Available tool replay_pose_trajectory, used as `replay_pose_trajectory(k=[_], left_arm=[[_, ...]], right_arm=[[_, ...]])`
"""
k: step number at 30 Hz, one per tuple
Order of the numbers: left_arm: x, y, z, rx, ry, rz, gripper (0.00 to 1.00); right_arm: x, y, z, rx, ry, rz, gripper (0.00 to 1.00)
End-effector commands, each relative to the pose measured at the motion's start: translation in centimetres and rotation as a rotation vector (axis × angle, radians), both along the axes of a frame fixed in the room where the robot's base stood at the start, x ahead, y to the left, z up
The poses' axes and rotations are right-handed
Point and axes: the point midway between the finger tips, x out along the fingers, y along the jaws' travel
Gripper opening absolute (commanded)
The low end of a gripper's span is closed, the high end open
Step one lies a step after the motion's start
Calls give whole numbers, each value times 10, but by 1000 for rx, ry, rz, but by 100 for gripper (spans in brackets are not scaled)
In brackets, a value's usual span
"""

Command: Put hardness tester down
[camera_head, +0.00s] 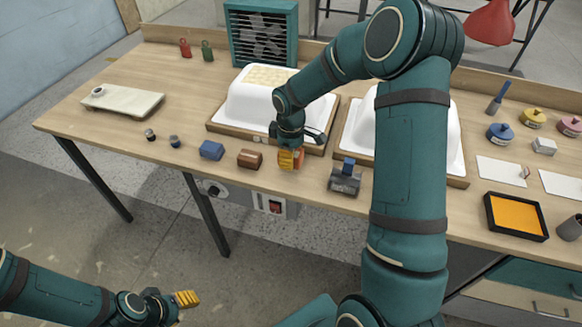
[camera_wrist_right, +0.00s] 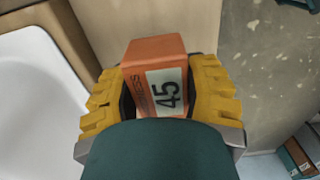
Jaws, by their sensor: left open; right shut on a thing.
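My left gripper (camera_head: 181,300) is open and empty, low at the bottom left, away from the table.
The wooden table (camera_head: 95,125) holds the left bathtub shell (camera_head: 250,108) behind my right gripper. A brown block (camera_head: 250,159) and a blue block (camera_head: 211,150) stand to its left. A dark grey tool (camera_head: 345,178) stands to its right. The table's left part is mostly clear.

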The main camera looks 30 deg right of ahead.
Motion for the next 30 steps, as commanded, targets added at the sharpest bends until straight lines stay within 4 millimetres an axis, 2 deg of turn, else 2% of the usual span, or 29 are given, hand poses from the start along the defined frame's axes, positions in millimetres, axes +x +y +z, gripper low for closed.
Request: replay_pose_trajectory(k=[9, 21, 22, 24, 30], left_arm=[[2, 0, -9, 1, -5, 2, 47], [2, 0, -11, 1, -6, 2, 47], [2, 0, -11, 1, -6, 2, 47], [2, 0, -11, 1, -6, 2, 47], [2, 0, -11, 1, -6, 2, 47]], right_arm=[[0, 0, -37, 0, 1, -1, 20], [0, 0, -41, 0, 0, -1, 20], [0, 0, -41, 0, 0, -1, 58], [0, 0, -40, 0, 0, -1, 78], [0, 0, -40, 0, 0, -1, 78]])
